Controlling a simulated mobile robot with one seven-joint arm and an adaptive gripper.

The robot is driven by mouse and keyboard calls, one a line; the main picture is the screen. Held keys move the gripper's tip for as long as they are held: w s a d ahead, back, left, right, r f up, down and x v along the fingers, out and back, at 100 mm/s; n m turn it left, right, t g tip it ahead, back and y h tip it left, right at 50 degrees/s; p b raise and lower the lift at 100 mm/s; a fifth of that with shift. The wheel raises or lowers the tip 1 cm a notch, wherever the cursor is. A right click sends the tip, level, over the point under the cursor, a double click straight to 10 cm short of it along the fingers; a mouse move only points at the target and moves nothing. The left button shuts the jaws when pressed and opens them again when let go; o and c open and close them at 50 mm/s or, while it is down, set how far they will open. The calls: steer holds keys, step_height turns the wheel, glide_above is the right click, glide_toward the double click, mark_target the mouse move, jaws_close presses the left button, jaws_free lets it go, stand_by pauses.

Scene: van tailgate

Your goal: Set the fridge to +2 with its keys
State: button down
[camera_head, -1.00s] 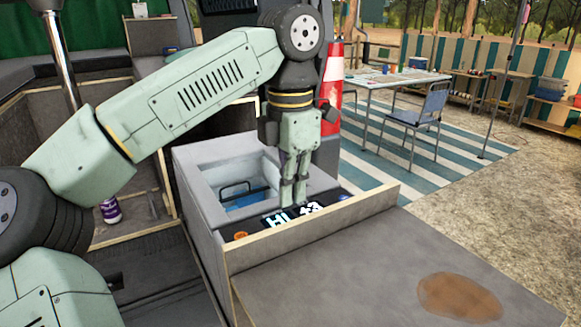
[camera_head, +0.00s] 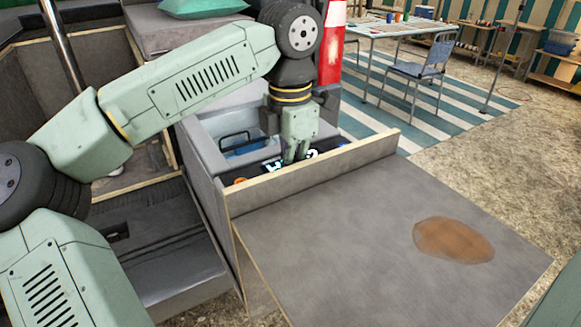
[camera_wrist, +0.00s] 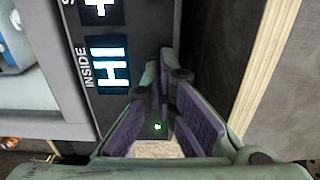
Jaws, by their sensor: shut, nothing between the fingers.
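The fridge (camera_head: 207,150) is a grey box with an open top, set behind the wooden ledge. Its dark key panel lies along the near edge. The lit HI readout (camera_head: 273,167) is partly covered by my fingers, and the second readout (camera_head: 311,154) is too hidden to read surely. My gripper (camera_head: 294,160) is shut and empty, pointing down at the panel between the readouts. It also shows in the wrist view (camera_wrist: 159,122); contact cannot be told.
A raised wooden ledge (camera_head: 315,172) runs along the near side of the panel. The broad grey tailgate board (camera_head: 350,240) in front is clear except for a brown stain (camera_head: 453,240). A red and white cone (camera_head: 333,45) stands behind my gripper.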

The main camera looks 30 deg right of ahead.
steer(key=shift+f, duration=0.45)
steer(key=shift+r+p, duration=0.25)
steer(key=shift+p, duration=0.05)
step_height(320, 180, up, 14)
steer(key=p, duration=0.2)
steer(key=shift+r, duration=0.15)
stand_by(0.5)
